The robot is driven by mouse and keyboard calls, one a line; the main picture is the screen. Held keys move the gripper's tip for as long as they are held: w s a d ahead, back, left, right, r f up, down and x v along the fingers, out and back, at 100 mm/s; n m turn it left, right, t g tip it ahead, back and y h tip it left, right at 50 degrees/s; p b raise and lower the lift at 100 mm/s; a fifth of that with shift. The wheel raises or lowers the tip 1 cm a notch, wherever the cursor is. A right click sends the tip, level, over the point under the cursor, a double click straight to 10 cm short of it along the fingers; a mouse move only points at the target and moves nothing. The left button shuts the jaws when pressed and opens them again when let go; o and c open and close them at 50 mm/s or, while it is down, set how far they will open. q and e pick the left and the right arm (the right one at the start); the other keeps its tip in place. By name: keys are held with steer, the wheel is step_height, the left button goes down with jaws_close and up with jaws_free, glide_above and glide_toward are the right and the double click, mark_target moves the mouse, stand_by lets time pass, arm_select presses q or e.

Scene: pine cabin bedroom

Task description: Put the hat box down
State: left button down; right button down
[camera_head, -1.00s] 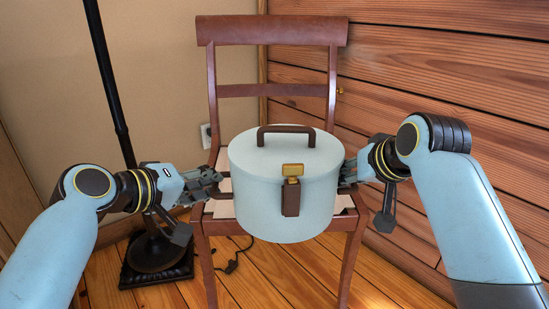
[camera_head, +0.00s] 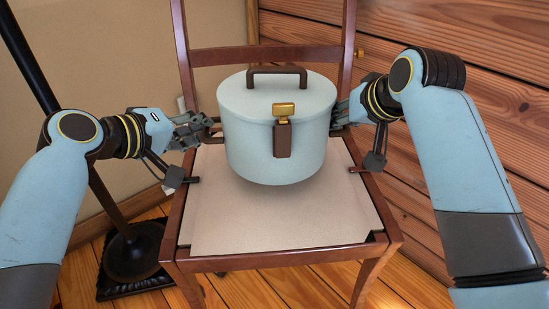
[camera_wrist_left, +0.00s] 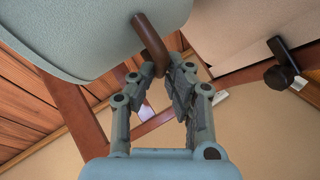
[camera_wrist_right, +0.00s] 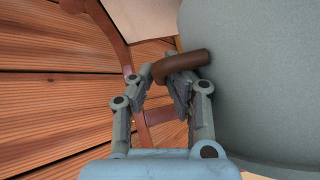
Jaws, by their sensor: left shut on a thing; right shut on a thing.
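The hat box (camera_head: 250,150) is a pale blue round box with a brown top handle, a gold clasp and a brown strap. It is upright between my grippers, over the chair seat (camera_head: 220,228); I cannot tell for sure whether its base touches the seat. My left gripper (camera_head: 205,131) is shut on the brown side handle, which also shows in the left wrist view (camera_wrist_left: 150,45). My right gripper (camera_head: 340,112) is at the opposite side, its fingers partly hidden behind the box; in the right wrist view it is shut on the other side handle (camera_wrist_right: 182,66).
The brown wooden chair (camera_head: 268,56) has a backrest behind the box and a pale seat with free room in front. A black floor lamp (camera_head: 128,255) stands at the left. A plank wall (camera_head: 470,80) is close on the right.

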arm_select(q)
steer(key=shift+d, duration=0.1)
